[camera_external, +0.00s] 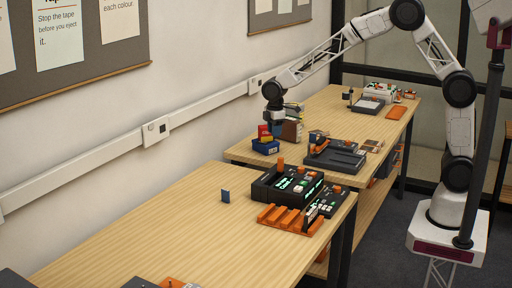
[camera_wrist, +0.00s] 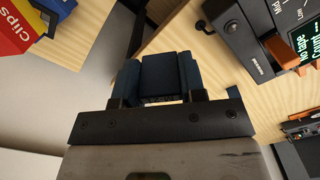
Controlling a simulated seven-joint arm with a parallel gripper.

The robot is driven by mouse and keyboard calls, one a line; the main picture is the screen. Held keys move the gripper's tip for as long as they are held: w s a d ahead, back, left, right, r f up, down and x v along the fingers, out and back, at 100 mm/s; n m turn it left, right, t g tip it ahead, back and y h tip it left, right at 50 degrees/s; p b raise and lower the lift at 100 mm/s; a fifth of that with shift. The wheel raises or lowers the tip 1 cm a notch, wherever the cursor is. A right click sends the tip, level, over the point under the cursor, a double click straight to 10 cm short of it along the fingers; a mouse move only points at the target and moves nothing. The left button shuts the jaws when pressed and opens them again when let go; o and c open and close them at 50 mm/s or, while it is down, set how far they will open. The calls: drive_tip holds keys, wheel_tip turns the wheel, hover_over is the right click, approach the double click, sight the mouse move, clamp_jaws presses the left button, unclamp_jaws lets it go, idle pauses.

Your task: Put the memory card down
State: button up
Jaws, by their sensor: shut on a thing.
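My gripper (camera_wrist: 161,82) is shut on a flat dark navy card (camera_wrist: 160,74), which sits between its two blue-tipped fingers; I take it to be the memory card. Small lettering shows along its near edge. In the external view my gripper (camera_external: 274,118) hangs near the coloured boxes at the back of the tables, and the held card cannot be made out there. A small blue upright piece (camera_external: 225,196) stands alone on the near table (camera_external: 150,225). A blue sliver (camera_wrist: 233,93) shows right of my fingers in the wrist view; I cannot tell whether it is that piece.
Red, yellow and blue boxes (camera_external: 265,146) stand close to my gripper. A black device with green displays (camera_external: 290,183) and an orange slotted rack (camera_external: 285,219) stand at the near table's right edge. A dark flat device (camera_external: 335,157) lies on the far table. The near table's left is mostly clear.

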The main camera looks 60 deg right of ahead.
drive_tip(key=w+d+m, duration=0.1)
drive_tip(key=d, duration=1)
drive_tip(key=shift+d+f, duration=0.1)
drive_tip(key=shift+f, duration=2.45)
drive_tip(key=shift+f, duration=3.1)
drive_tip(key=shift+f, duration=1.85)
drive_tip(key=shift+f, duration=0.1)
drive_tip(key=o, duration=0.9)
